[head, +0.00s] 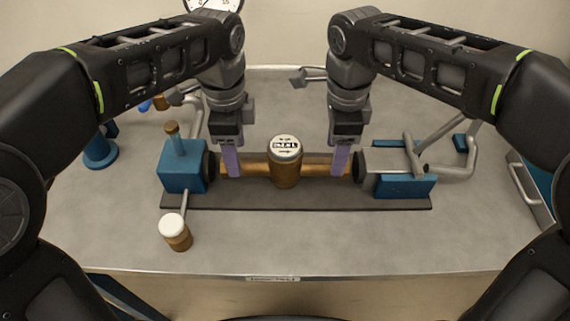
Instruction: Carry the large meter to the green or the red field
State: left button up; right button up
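The large meter (285,168) is a brass-coloured body with a white dial on top. It sits upright in the middle of the test bench rail, its horizontal pipe reaching between two blue clamp blocks. My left gripper (231,166) points down at the left pipe arm, and my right gripper (341,165) points down at the right pipe arm. Their purple fingers overlap the pipe in the view. Whether they are closed on the pipe cannot be told. No green or red field shows.
The left clamp block (182,165) and right clamp block (400,182) stand on a dark base plate (300,202). A small brass piece with a white top (175,231) stands at front left. A blue stand (99,150) is at far left. The front tabletop is mostly clear.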

pick_arm(q)
jog(key=shift+f, duration=2.7)
pick_arm(e)
jog(key=shift+f, duration=2.75)
pick_arm(q)
grip_shut()
pick_arm(e)
grip_shut()
pick_arm(q)
jog(key=shift+r, duration=0.1)
pick_arm(e)
jog(key=shift+r, duration=0.15)
